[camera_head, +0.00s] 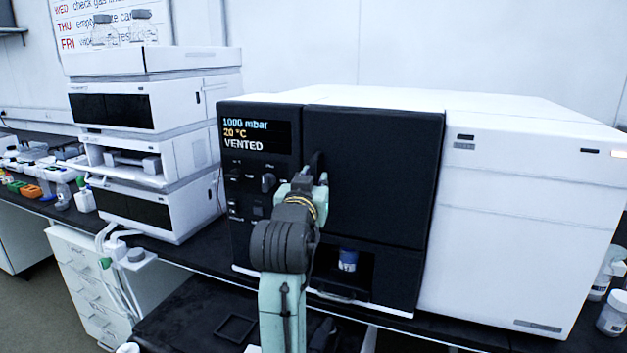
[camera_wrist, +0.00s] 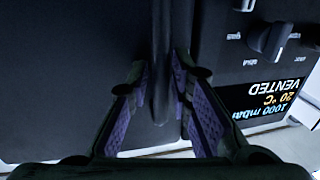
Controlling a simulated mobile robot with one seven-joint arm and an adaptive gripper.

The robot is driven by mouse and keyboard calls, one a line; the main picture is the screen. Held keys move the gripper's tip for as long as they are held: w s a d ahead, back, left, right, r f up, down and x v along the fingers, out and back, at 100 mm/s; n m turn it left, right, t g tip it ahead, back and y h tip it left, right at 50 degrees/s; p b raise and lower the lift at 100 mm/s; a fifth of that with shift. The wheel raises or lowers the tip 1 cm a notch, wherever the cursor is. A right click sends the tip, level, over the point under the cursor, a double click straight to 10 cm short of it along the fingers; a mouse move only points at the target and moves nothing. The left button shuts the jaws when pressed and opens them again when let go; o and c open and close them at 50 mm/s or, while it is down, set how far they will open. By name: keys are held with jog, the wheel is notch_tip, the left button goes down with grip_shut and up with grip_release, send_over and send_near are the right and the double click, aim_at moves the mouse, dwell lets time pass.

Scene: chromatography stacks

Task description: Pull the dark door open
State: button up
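The dark door (camera_head: 378,175) is a large black panel on the front of the white instrument. It looks shut, flush with the black control panel on its left. Its dark upright handle (camera_head: 318,160) is near the door's left edge. My gripper (camera_head: 312,182) is at this handle, hiding its lower part. In the wrist view, turned upside down, the handle (camera_wrist: 162,45) runs between the two purple-padded fingers of my gripper (camera_wrist: 160,78). The fingertips are close to both sides of it. I cannot tell whether they touch it.
The control panel (camera_head: 258,150) reads 1000 mbar, 20 °C, VENTED; its knob (camera_head: 268,182) is just left of my gripper. A blue-labelled jar (camera_head: 348,259) stands in the recess below the door. White stacked modules (camera_head: 150,150) stand left. Bottles (camera_head: 612,315) stand at far right.

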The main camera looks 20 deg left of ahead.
jog(key=shift+c, duration=0.2)
grip_shut()
dwell(0.4)
